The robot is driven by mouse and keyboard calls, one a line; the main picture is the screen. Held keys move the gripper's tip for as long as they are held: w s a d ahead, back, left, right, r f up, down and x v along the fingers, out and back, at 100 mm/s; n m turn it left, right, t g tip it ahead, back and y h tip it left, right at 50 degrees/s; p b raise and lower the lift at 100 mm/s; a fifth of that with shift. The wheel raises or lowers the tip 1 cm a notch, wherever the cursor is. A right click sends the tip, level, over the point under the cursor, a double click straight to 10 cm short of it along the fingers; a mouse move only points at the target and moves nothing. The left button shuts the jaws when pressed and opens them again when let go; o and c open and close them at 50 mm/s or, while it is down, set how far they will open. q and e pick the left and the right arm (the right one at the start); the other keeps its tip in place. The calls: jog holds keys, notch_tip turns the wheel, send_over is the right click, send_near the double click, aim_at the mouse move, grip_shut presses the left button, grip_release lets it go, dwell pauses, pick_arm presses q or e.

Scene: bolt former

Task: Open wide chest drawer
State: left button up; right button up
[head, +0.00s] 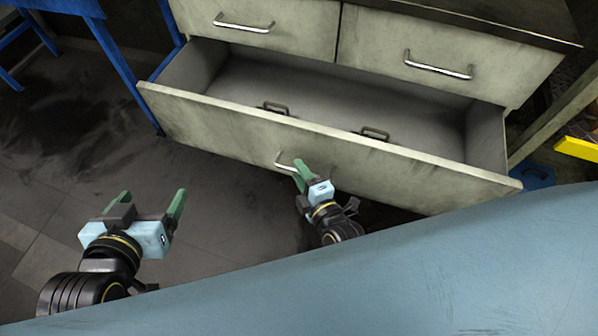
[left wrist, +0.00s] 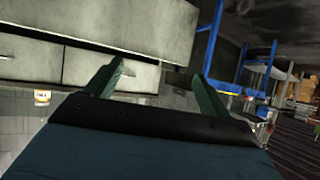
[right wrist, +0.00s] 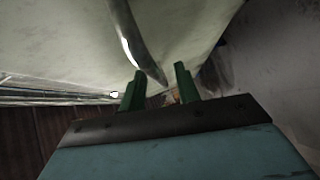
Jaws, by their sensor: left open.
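The wide chest drawer (head: 330,152) is the long bottom drawer of the grey-green chest, and it stands pulled well out in the head view. Its inside shows and looks empty apart from two small dark brackets (head: 374,134). My right gripper (head: 299,174) is at the metal handle (head: 284,161) on the drawer front. In the right wrist view the handle (right wrist: 139,42) runs down to between the green fingers, which stand a little apart; whether they clamp it is unclear. My left gripper (head: 152,205) is open and empty, away from the drawer front.
Two upper drawers with handles (head: 242,23) (head: 438,66) are shut above the wide one. A blue frame (head: 125,72) stands at the chest's left side. A light-blue surface (head: 400,275) fills the lower right. Dark floor (head: 60,130) lies clear at left.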

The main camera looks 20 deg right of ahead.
pick_arm(q)
jog(key=shift+w+d+r+t, duration=0.35)
jog(key=shift+w+r+t, duration=0.2)
jog(key=shift+r, duration=0.25)
pick_arm(e)
jog(key=shift+w+a, duration=0.15)
jog(key=shift+w, duration=0.4)
grip_shut()
